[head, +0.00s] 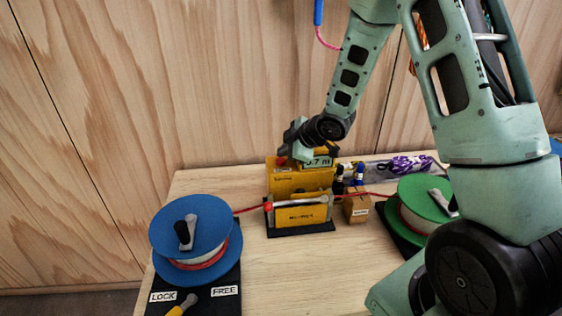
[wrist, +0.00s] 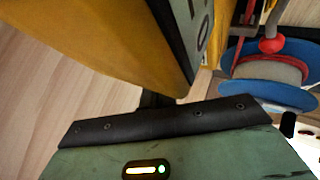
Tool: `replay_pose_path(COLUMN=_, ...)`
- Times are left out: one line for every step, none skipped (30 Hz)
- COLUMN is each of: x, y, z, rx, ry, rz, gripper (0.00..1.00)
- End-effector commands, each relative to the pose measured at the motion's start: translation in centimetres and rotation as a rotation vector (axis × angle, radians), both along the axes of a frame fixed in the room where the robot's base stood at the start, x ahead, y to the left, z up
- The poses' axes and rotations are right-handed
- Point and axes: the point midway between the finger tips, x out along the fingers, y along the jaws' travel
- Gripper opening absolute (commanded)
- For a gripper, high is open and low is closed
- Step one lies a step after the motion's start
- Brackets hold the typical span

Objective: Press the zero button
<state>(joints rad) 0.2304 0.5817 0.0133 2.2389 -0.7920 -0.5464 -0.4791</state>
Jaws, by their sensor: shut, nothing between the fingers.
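The wrist view shows the yellow housing (wrist: 110,35) very close to my dark fingertips (wrist: 157,99); no button shows there.
A blue reel (head: 190,230) stands at left on a black base with LOCK and FREE labels, and a green reel (head: 413,191) at right. A red rope (head: 252,209) runs through the machine's front. A small wooden block (head: 356,208) and a purple rope bundle (head: 408,164) lie right.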

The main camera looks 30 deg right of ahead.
Motion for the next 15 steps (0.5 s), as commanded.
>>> replay_pose_path(x=-0.19, y=0.02, z=-0.38, rx=0.000, ry=0.008, rz=0.000, gripper=0.00)
replay_pose_path(x=-0.20, y=0.03, z=-0.41, rx=0.000, ry=0.009, rz=0.000, gripper=0.00)
replay_pose_path(x=-0.21, y=0.02, z=-0.43, rx=0.000, ry=0.010, rz=-0.001, gripper=0.00)
replay_pose_path(x=-0.22, y=0.03, z=-0.45, rx=0.000, ry=0.010, rz=-0.001, gripper=0.00)
replay_pose_path(x=-0.23, y=0.03, z=-0.48, rx=0.001, ry=0.011, rz=0.000, gripper=0.00)
replay_pose_path(x=-0.24, y=0.03, z=-0.52, rx=0.000, ry=0.011, rz=-0.001, gripper=0.00)
replay_pose_path(x=-0.26, y=0.03, z=-0.56, rx=0.000, ry=0.012, rz=0.000, gripper=0.00)
replay_pose_path(x=-0.27, y=0.03, z=-0.60, rx=0.000, ry=0.012, rz=0.000, gripper=0.00)
replay_pose_path(x=-0.28, y=0.04, z=-0.66, rx=0.000, ry=0.012, rz=0.000, gripper=0.00)
replay_pose_path(x=-0.30, y=0.04, z=-0.71, rx=0.000, ry=0.013, rz=0.000, gripper=0.00)
replay_pose_path(x=-0.30, y=0.04, z=-0.78, rx=0.000, ry=0.014, rz=-0.001, gripper=0.00)
replay_pose_path(x=-0.33, y=0.05, z=-0.86, rx=0.001, ry=0.014, rz=0.000, gripper=0.00)
replay_pose_path(x=-0.34, y=0.05, z=-0.92, rx=0.000, ry=0.015, rz=-0.001, gripper=0.00)
replay_pose_path(x=-0.36, y=0.05, z=-0.99, rx=0.000, ry=0.016, rz=0.000, gripper=0.00)
replay_pose_path(x=-0.38, y=0.05, z=-1.08, rx=0.000, ry=0.017, rz=0.000, gripper=0.00)
